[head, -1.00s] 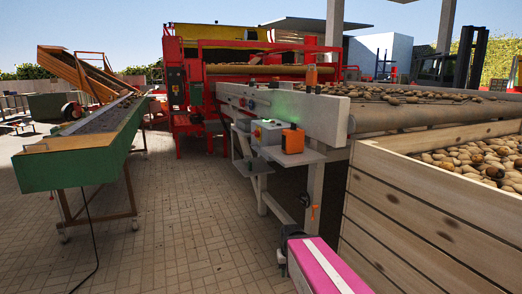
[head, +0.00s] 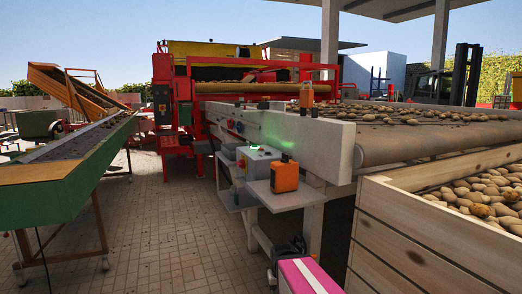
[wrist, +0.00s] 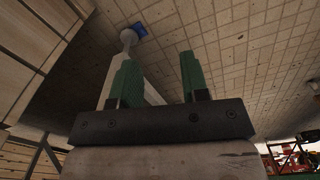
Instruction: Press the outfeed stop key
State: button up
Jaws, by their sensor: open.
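A grey control box (head: 257,160) stands on a small shelf beside the conveyor in the head view, with a green glow on its top and a red button (head: 241,164) on its left face. More small red and blue controls (head: 232,125) sit on the conveyor's side panel. I cannot tell which one is the outfeed stop key. My gripper (wrist: 157,76) shows in the wrist view, with two green fingers apart and nothing between them. It points toward the tiled floor and a pale post. The gripper is not visible in the head view, so its distance to the controls cannot be told.
An orange device (head: 284,177) stands on the shelf right of the control box. A wooden crate (head: 400,235) of potatoes fills the right. A green-sided conveyor table (head: 75,180) stands left. Tiled floor (head: 165,230) lies clear between.

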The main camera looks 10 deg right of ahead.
grip_shut()
dwell(1.5)
